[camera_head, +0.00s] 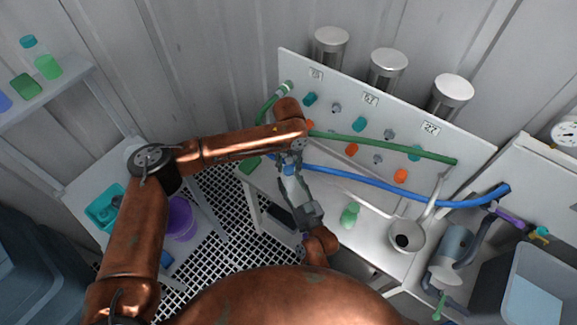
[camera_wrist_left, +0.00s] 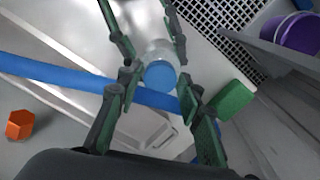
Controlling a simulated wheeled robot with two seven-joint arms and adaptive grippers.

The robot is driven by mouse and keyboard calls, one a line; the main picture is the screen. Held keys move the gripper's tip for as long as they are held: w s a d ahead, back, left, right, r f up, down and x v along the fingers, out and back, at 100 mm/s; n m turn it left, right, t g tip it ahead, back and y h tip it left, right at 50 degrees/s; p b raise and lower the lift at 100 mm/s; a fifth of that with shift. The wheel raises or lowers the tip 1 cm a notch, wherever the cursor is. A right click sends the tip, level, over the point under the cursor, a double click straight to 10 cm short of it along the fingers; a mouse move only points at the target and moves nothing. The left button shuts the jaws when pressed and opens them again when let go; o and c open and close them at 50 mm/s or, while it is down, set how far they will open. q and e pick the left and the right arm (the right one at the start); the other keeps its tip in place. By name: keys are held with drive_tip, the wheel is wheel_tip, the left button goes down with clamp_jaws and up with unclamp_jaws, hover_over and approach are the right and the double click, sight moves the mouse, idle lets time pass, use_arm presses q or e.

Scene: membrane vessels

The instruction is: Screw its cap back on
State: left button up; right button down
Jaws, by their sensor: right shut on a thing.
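The bottle (camera_wrist_left: 158,48) is pale and clear, with a round blue cap (camera_wrist_left: 160,75) at the end facing the left wrist camera. In the head view the blue cap (camera_head: 290,170) shows small between my two grippers. My right gripper (camera_head: 293,183) reaches up from below and is shut on the bottle, hiding part of it. My left gripper (camera_wrist_left: 157,80) points at the cap from above, its fingers on either side with visible gaps; it is open. Whether the cap is threaded on or only resting there, I cannot tell.
A blue hose (camera_head: 385,185) and a green hose (camera_head: 385,145) cross near the panel (camera_head: 330,85). A green bottle (camera_head: 350,213) and a metal cup (camera_head: 405,240) stand on the bench. A green block (camera_wrist_left: 232,100) lies near the bench's left edge. Steel vessels (camera_head: 388,70) stand behind.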

use_arm(q)
clamp_jaws()
drive_tip(key=m, duration=1.9)
drive_tip(key=shift+o, duration=2.3)
unclamp_jaws()
